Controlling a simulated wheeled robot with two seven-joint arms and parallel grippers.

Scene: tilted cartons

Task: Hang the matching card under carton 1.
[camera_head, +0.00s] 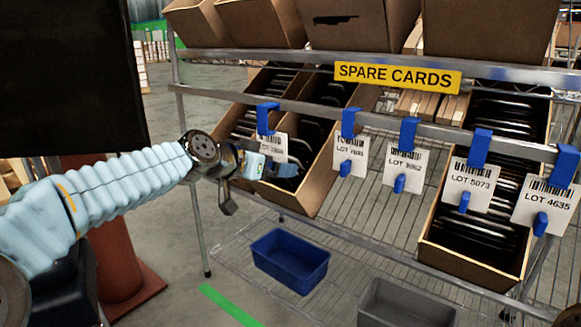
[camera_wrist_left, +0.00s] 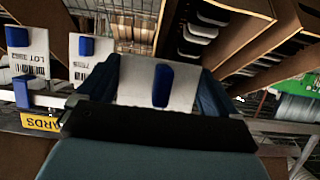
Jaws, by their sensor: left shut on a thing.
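The leftmost white card (camera_head: 272,147) has a barcode and a lot number too small to read for certain. It is at the blue clip (camera_head: 266,118) on the rail; I cannot tell if the clip still bears it. My left gripper (camera_head: 268,167) is shut on this card at its lower part, by the blue tab. In the left wrist view the card (camera_wrist_left: 130,82) and its blue tab (camera_wrist_left: 162,85) sit between the fingers. More cards hang to the right, including LOT 5073 (camera_head: 471,187) and LOT 4635 (camera_head: 546,205). My right gripper is not in view.
A yellow SPARE CARDS sign (camera_head: 398,77) is on the rack. Tilted cartons (camera_head: 322,176) with dark contents stand behind the card rail (camera_head: 310,108). A blue bin (camera_head: 290,262) and a grey bin (camera_head: 408,304) are below. A dark panel (camera_head: 70,80) blocks the upper left.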

